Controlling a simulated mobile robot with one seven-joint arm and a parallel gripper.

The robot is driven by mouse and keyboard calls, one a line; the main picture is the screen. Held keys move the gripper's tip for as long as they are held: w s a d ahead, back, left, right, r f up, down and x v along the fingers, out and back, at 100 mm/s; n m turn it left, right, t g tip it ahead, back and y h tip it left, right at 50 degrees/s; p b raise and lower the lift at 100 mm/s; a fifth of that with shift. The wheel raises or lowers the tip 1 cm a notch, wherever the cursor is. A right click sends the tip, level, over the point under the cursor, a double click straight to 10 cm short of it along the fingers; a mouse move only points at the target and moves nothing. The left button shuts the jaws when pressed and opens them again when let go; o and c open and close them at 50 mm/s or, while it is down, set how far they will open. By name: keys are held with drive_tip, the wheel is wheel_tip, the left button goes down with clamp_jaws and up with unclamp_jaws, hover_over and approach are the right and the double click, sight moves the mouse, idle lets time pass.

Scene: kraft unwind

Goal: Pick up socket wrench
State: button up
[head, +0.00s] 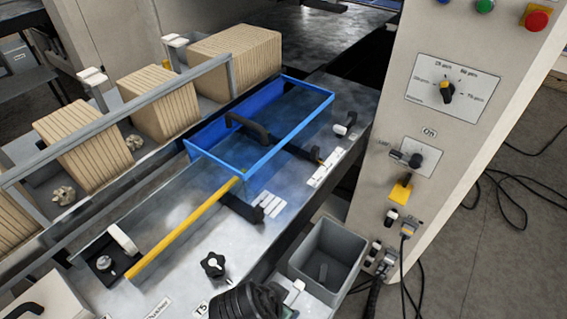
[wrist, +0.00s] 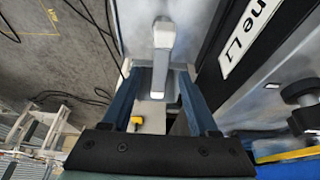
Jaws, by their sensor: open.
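My gripper (wrist: 160,74) shows in the wrist view with its two blue-grey fingers apart. A pale grey bar with a broader whitish head (wrist: 163,36) shows between and beyond the fingertips. It may be the socket wrench, but I cannot tell for sure, and no finger visibly grips it. In the head view, a small grey upright piece (head: 323,272) is inside the open grey bin (head: 348,244); its kind is unclear. A dark ribbed part (head: 246,300), probably of my arm, is at the bottom, left of the bin. My fingers are not clear there.
A blue frame (head: 262,160) and a yellow bar (head: 185,228) lie across the metal machine bed. A black star knob (head: 213,265) stands near the bin. The control panel (head: 440,130) rises at the right, with cables beside it. Stacked brown blocks (head: 160,105) line the left.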

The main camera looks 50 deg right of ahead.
sight(288, 304)
drive_tip(key=shift+p+x, duration=0.8)
drive_tip(key=shift+x, duration=2.4)
drive_tip(key=shift+c, duration=0.3)
clamp_jaws()
